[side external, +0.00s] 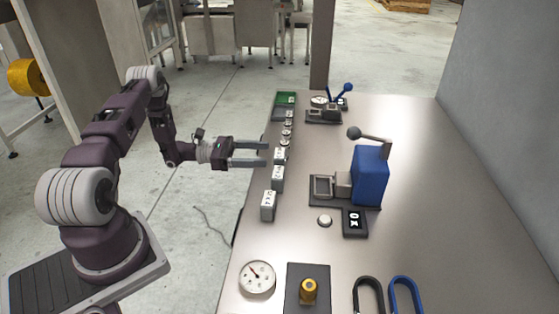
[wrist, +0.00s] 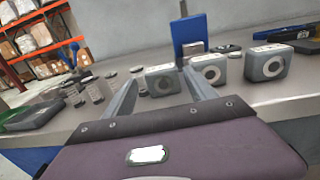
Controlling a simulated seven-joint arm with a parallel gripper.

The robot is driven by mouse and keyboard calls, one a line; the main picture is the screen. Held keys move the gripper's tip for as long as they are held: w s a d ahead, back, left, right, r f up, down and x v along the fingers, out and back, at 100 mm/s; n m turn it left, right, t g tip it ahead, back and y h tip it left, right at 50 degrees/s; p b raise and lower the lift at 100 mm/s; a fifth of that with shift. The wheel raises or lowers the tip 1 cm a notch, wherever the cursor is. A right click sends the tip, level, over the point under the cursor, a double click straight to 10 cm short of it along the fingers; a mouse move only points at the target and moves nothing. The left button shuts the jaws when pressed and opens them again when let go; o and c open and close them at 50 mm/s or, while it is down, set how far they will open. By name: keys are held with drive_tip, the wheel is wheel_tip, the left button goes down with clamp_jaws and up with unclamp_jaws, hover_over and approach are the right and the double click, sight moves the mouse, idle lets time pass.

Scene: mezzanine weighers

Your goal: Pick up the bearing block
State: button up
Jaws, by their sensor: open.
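Three similar grey blocks with round bearing-like faces stand in a row along the bench's left edge; I cannot tell which one the task means. In the side view they are the far block (side external: 279,156), the middle block (side external: 277,179) and the near block (side external: 268,206), each with a white marked top. In the wrist view they are the left block (wrist: 162,82), the middle block (wrist: 208,70) and the right block (wrist: 270,64). My gripper (side external: 264,153) is open and empty, level beside the far block. In the wrist view my fingers (wrist: 160,78) point toward the left block, apparently short of it.
Several small round parts (side external: 286,134) and a green tray (side external: 286,98) continue the row at the far end. A blue lever press (side external: 369,176) stands behind the blocks. A dial gauge (side external: 257,277) lies at the near end.

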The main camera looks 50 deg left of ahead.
drive_tip(key=x, duration=0.3)
clamp_jaws()
wheel_tip(320, 180, up, 10)
drive_tip(key=s+d+m+g+h, duration=0.1)
drive_tip(key=s+d, duration=0.2)
drive_tip(key=d, duration=0.4)
drive_tip(key=s+d+m+g+h, duration=0.1)
drive_tip(key=s+d, duration=0.2)
drive_tip(key=d, duration=0.4)
drive_tip(key=shift+r, duration=0.3)
